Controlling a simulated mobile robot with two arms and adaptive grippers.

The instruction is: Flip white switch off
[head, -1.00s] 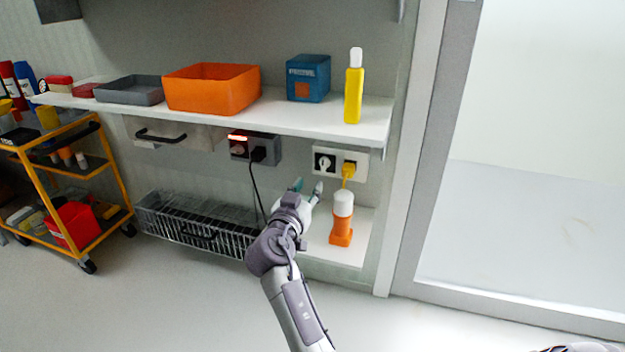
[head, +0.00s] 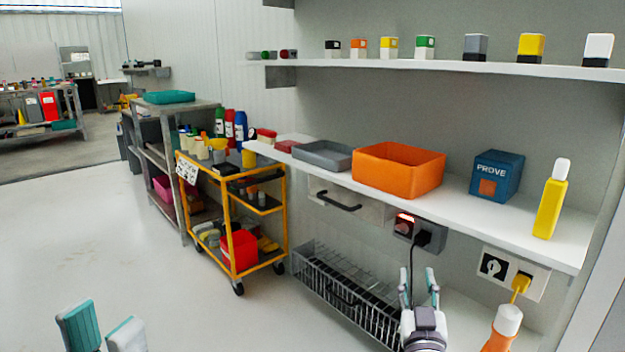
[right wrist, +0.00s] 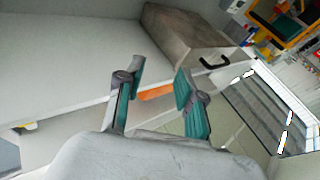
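I see no plainly marked white switch. A white wall panel (head: 511,272) under the right end of the shelf has a black square with a white shape, and a yellow plug with a cord. Left of it, a dark box (head: 417,230) has a lit orange-red switch (head: 405,218) and a black plug. My right gripper (head: 420,280) is open, just below the dark box in the head view. In the right wrist view its fingers (right wrist: 157,92) are apart, with an orange patch seen between them. My left gripper (head: 102,330) is open over bare floor.
The white shelf (head: 460,205) overhangs the panels and bears an orange bin (head: 398,168), a blue box (head: 497,175) and a yellow bottle (head: 551,200). A drawer (head: 375,212), a wire basket (head: 345,297) and an orange bottle (head: 503,330) are nearby. A yellow cart (head: 283,215) stands left.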

